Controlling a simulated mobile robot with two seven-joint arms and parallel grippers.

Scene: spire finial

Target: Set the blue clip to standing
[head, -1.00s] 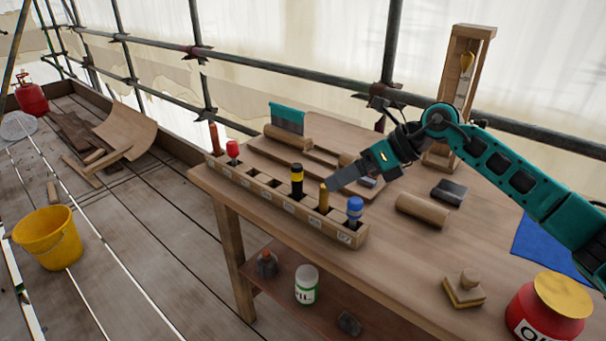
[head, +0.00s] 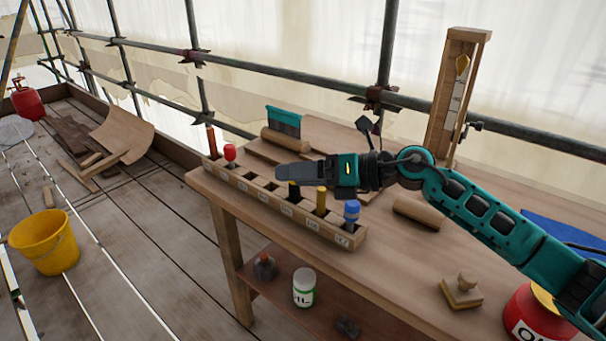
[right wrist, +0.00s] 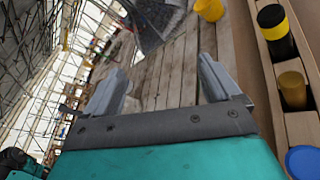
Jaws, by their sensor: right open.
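A blue-topped piece (head: 351,213) stands upright at the near right end of the wooden slotted rack (head: 318,226). It is the only blue thing in the rack; I cannot tell for certain that it is the clip. Its round blue top also shows at the right wrist view's lower right corner (right wrist: 303,162). My right gripper (head: 284,171) is level above the rack, left of the blue piece and apart from it. In the right wrist view its two fingers (right wrist: 162,88) are spread with nothing between them. My left gripper is not in view.
A brown peg (head: 320,200) and a black-and-yellow peg (right wrist: 276,32) stand in the rack beside the blue piece. A red-topped peg (head: 230,154) is farther left, past empty slots. A wooden cylinder (head: 420,212), a stamp-like block (head: 462,291) and a red can (head: 530,318) occupy the table.

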